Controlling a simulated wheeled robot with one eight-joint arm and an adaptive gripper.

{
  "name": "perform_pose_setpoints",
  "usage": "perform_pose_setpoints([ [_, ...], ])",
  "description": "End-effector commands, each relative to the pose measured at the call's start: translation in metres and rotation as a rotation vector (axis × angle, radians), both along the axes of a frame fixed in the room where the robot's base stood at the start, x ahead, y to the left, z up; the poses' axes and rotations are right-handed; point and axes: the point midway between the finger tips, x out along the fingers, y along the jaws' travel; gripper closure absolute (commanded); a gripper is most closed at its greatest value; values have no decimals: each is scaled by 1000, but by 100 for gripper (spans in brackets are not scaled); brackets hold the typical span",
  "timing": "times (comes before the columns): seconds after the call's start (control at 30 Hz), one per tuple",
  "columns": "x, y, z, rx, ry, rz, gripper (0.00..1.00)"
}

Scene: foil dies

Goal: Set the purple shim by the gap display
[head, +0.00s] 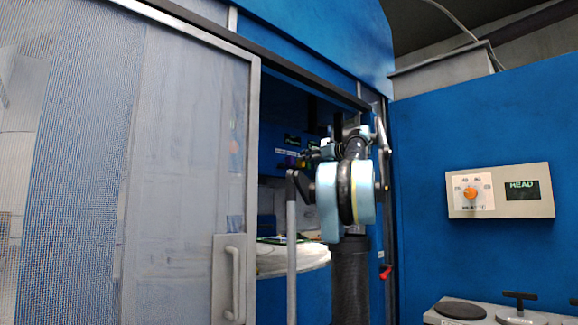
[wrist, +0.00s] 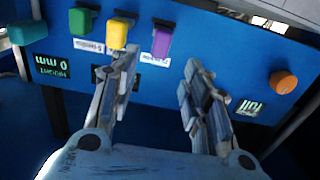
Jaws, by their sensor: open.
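The purple shim (wrist: 162,42) is a small upright block on the blue panel (wrist: 215,45) in the wrist view, above a white label. My gripper (wrist: 162,59) is open, with one finger on each side of the shim's column and nothing between them. I cannot tell how far the fingertips are from the panel. A dark display (wrist: 52,57) with green text that looks like "0 mm" is at the left. Another dark display (wrist: 247,107) with unclear text is at the right. I cannot tell which is the gap display. In the head view my arm reaches into the machine opening.
A yellow block (wrist: 117,33) and green blocks (wrist: 80,22) stand left of the purple shim. An orange knob (wrist: 283,82) is at the right. In the head view, a sliding mesh door (head: 185,170) borders the opening, and a control box (head: 500,191) is on the right wall.

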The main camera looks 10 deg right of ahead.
Motion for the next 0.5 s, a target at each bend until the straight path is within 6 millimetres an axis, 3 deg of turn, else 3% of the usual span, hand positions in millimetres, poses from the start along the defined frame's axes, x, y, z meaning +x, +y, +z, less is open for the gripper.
perform_pose_setpoints([
  [0.5,73,55,0,0,1,3,57],
])
